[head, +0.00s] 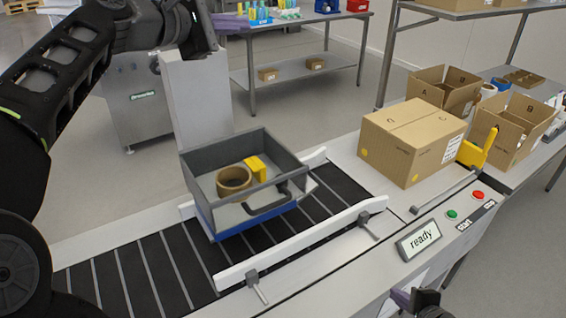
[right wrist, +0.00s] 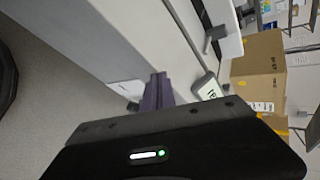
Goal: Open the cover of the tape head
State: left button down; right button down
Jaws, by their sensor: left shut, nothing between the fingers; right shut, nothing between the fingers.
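The tape head (head: 196,188) is a grey box with a blue lower edge, attached to a pale column above the conveyor. Its upper side shows a brown tape roll (head: 234,180) and a yellow block (head: 255,166) inside. A dark looped handle (head: 268,204) is at its front right. I cannot tell which part is the cover or how it stands. My left gripper (head: 236,22) is shut and empty, beyond and above the tape head. My right gripper (head: 404,298) is shut and empty by the front edge, well apart from the tape head; its purple fingers (right wrist: 157,92) show in the right wrist view.
The black conveyor (head: 140,268) has white side rails (head: 300,243). A closed carton (head: 408,140) stands right of it, also in the right wrist view (right wrist: 258,72). Open cartons (head: 447,88) stand behind.

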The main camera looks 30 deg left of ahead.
jog(key=a+r+m, duration=0.1)
jog(key=a+r, duration=0.1)
jog(key=a+r+m+y, duration=0.1)
jog(key=a+r, duration=0.1)
jog(key=a, duration=0.1)
jog(key=shift+r+t, duration=0.1)
jog(key=shift+t, duration=0.2)
jog(key=s+a+r+m+y, duration=0.6)
jog(key=s+a+r+m, duration=0.3)
jog(key=a+r, duration=0.5)
jog(key=shift+s+a+r+m+g, duration=0.15)
jog(key=shift+s+a+m+g, duration=0.2)
jog(key=shift+s+a, duration=0.75)
jog(key=shift+w, duration=0.1)
send_near(270, 201)
jog(key=x, duration=0.4)
jog(key=shift+a, duration=0.1)
